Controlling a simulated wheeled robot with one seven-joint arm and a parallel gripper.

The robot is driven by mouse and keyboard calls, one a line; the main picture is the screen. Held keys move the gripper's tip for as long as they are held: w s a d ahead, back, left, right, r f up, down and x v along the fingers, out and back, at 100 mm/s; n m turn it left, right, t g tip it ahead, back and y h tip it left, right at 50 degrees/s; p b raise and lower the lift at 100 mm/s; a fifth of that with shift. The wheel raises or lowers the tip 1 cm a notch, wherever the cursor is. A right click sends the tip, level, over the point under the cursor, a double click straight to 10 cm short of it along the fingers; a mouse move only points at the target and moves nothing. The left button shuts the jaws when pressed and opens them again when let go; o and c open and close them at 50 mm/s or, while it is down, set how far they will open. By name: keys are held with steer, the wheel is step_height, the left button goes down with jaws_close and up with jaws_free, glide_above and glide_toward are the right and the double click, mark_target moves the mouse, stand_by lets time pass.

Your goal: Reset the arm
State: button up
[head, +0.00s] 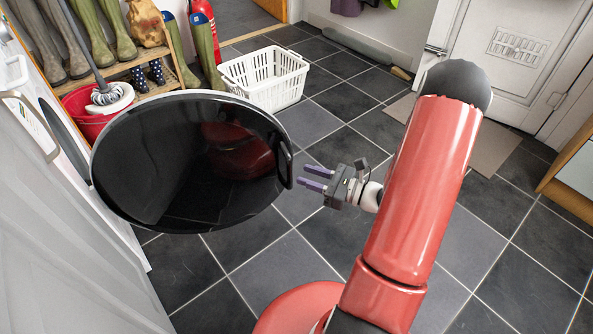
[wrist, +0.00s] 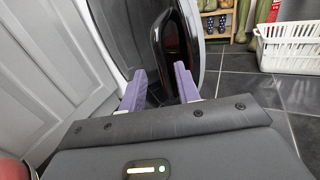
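My gripper (head: 316,179) is open and empty, with two purple fingers held apart. In the head view it is in mid-air just right of the round dark glass door (head: 190,170) of a white front-loading machine, close to the handle on the door's right rim. In the wrist view the fingers (wrist: 158,88) point toward the open door, whose dark handle area (wrist: 172,48) shows ahead of them. I see nothing between the fingers. My red arm reaches in from the lower right. Whether a fingertip touches the door cannot be told.
A white laundry basket (head: 265,79) stands on the dark tiled floor behind the door. A red bucket (head: 95,108) with a mop and a wooden boot rack (head: 128,68) are at the upper left. A white door (head: 510,60) is at the upper right. The floor in the middle is clear.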

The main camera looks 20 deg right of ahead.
steer(key=shift+v, duration=0.8)
steer(key=s+a+r+n+g+h+p, duration=0.2)
steer(key=s+a+r+n+g+h, duration=0.1)
steer(key=s+a+r+n+g, duration=1.15)
steer(key=s+d+r+n+t+h+p, duration=0.1)
steer(key=d+r+n+t+h, duration=0.1)
steer(key=r+n+t+h, duration=0.1)
steer(key=d+r+n+t+h+p, duration=0.1)
steer(key=r+n+t+h, duration=0.3)
steer(key=n, duration=0.5)
step_height(320, 180, up, 3)
steer(key=d+h, duration=0.1)
steer(key=h, duration=0.1)
steer(key=shift+s+d+n+h, duration=0.3)
steer(key=shift+s+n, duration=0.05)
steer(key=shift+s, duration=0.05)
